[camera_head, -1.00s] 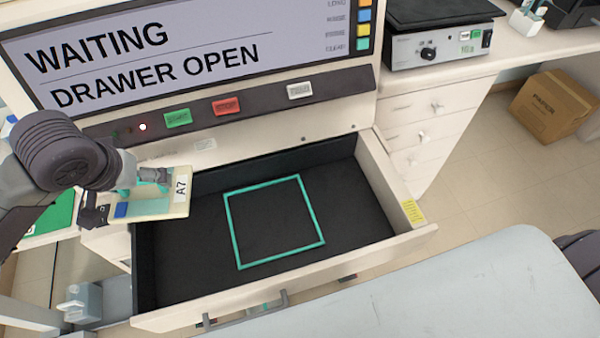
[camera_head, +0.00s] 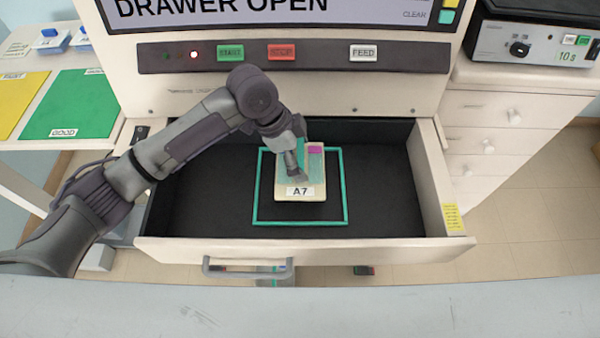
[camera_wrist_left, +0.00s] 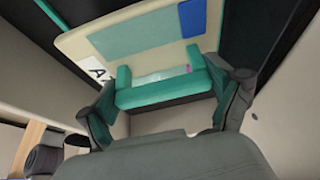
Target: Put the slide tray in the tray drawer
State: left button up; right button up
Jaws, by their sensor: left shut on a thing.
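The slide tray (camera_head: 316,182) is a cream plate labelled A7 with teal and magenta patches. It lies over the upper middle of the teal square outline (camera_head: 345,190) in the open tray drawer (camera_head: 385,205). I cannot tell whether it touches the drawer floor. My left gripper (camera_head: 296,165) reaches over the drawer, shut on the tray, and partly hides it. In the left wrist view the tray (camera_wrist_left: 75,43) shows a teal handle (camera_wrist_left: 165,92) between the fingers of my left gripper (camera_wrist_left: 168,103). My right gripper is not in view.
The machine panel (camera_head: 300,54) with its buttons and the "DRAWER OPEN" screen (camera_head: 240,12) stands behind the drawer. The drawer's front wall (camera_head: 350,252) and side walls rise around its black floor. Green (camera_head: 70,104) and yellow (camera_head: 20,100) mats lie at left.

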pick_arm(q)
jog(key=shift+f, duration=2.95)
jog(key=shift+f, duration=0.1)
jog(key=o, duration=1.1)
jog(key=v, duration=1.2)
